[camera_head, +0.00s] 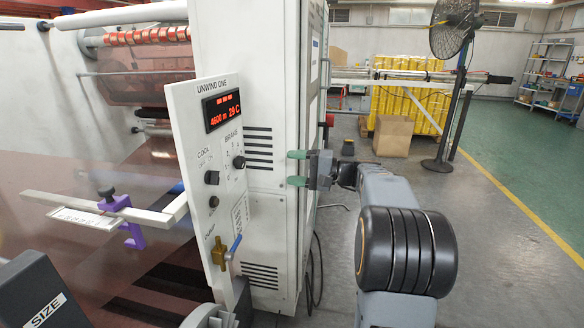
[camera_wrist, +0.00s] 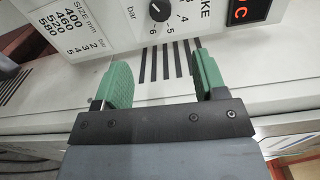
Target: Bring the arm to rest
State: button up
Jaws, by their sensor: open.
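My gripper (camera_head: 297,168) shows in the head view to the right of the control panel, at the end of my grey arm. Its two green fingers are spread apart with nothing between them. In the wrist view my gripper (camera_wrist: 160,80) is open, with a finger on each side and the panel's front beyond them. The control panel (camera_head: 219,165) is white, labelled UNWIND ONE, with a red digital display (camera_head: 222,111) and a BRAKE knob (camera_head: 239,162). The brake knob also shows in the wrist view (camera_wrist: 159,10). The fingers appear clear of it, though the exact gap cannot be told.
A white cabinet (camera_head: 262,60) stands close behind the panel. A valve with a blue handle (camera_head: 222,252) sits low on the panel. A cardboard box (camera_head: 393,135), yellow stacks (camera_head: 425,108) and a fan (camera_head: 455,28) stand at the back right. The grey floor (camera_head: 490,240) at right is open.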

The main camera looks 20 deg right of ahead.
dwell(0.3)
jog(key=s+a+r+n+g+h+p, duration=0.2)
jog(key=s+a+r+g+h+p, duration=0.35)
jog(key=s+a+p, duration=0.75)
jog(key=s+d+r+n+g+h+p, duration=0.1)
jog(key=s+r+n+h+p, duration=0.5)
jog(key=p, duration=1.2)
jog(key=s+r+h, duration=0.1)
jog(key=s+h, duration=0.2)
jog(key=s, duration=0.1)
jog(key=shift+d, duration=0.25)
jog(key=shift+g, duration=0.25)
jog(key=shift+c, duration=0.3)
